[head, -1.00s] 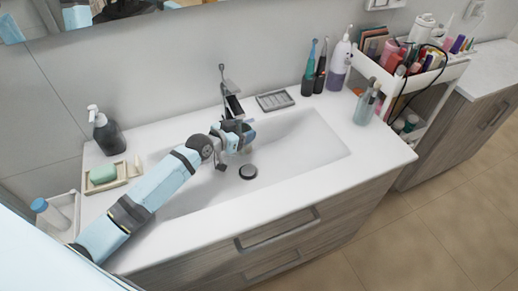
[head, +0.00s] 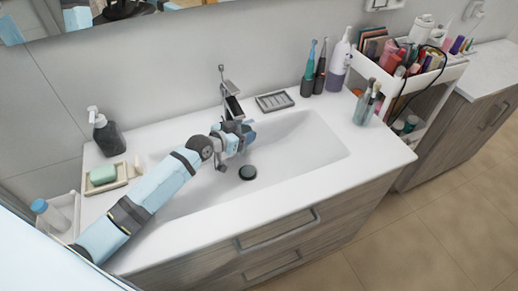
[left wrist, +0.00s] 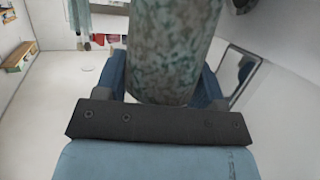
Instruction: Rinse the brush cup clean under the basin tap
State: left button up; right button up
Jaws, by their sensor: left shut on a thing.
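My left gripper (head: 245,134) is over the basin (head: 310,145), close under and in front of the tap (head: 231,98). In the left wrist view it is shut on a mottled green-and-white cylinder, the brush cup (left wrist: 172,50), which stands up between the fingers. The cup's far end is cut off by the top of that view. In the head view the cup is mostly hidden by the gripper, and I cannot tell whether water is running. My right gripper is not in view.
A dark round drain (head: 247,172) is in the basin floor. A soap bottle (head: 107,134) and soap dish (head: 104,177) stand left. A grey tray (head: 274,101), electric toothbrushes (head: 314,72) and a glass with brushes (head: 364,109) stand right. A loaded cart (head: 425,75) is beyond.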

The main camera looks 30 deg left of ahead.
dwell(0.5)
pick_arm(q)
jog(key=shift+d+r+p, duration=0.15)
jog(key=shift+d+p, duration=0.25)
jog(key=shift+d, duration=0.1)
jog(key=s+d+r+p, duration=0.3)
jog(key=d+r+p, duration=0.2)
jog(key=d+p, duration=0.4)
jog(key=shift+r+p, duration=0.4)
jog(key=shift+p, duration=0.4)
jog(key=shift+s+a, duration=0.1)
dwell(0.4)
jog(key=s+a+r+n+y, duration=0.1)
jog(key=s+r+n+y, duration=0.1)
jog(key=s+r, duration=0.3)
jog(key=s+a+r+n+y, duration=0.1)
jog(key=s+r+y, duration=0.1)
jog(key=s+r, duration=0.3)
notch_tip(320, 180, up, 5)
jog(key=shift+f+n+t+y, duration=0.15)
jog(key=shift+n+t+y, duration=0.25)
